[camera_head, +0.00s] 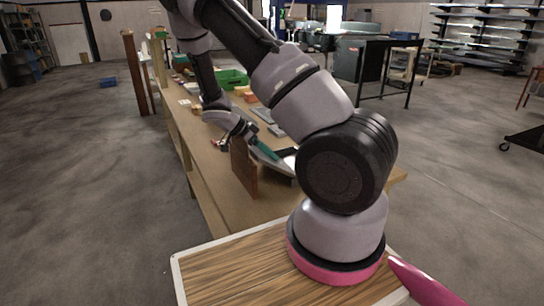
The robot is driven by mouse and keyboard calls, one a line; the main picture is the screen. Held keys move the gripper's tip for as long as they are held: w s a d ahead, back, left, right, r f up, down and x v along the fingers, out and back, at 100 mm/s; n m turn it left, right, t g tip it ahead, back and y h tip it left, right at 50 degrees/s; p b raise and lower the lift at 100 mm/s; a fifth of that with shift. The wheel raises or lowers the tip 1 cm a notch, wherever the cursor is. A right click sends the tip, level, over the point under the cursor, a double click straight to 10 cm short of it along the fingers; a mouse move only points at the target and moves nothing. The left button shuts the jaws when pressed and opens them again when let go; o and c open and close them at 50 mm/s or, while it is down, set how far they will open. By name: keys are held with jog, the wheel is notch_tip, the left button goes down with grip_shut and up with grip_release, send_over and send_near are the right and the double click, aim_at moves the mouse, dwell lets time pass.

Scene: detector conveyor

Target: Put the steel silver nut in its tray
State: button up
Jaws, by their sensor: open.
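My gripper (251,137) is open, low over the long wooden table (213,175), close to the upright brown board (243,168). Its fingertips are small and partly lost among the things behind them, and I see nothing held in them. I cannot make out the steel silver nut; it is too small or hidden. Small grey trays (263,114) lie on the table beyond my gripper, but I cannot tell which one is for the nut.
A teal item (266,150) lies right of the board, partly near my arm. A green bin (232,79) and small orange and red items stand farther along the table. My arm hides part of the table's right side. Open floor lies to the left.

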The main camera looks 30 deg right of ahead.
jog(key=shift+d+f, duration=0.1)
jog(key=shift+c, duration=0.3)
grip_shut()
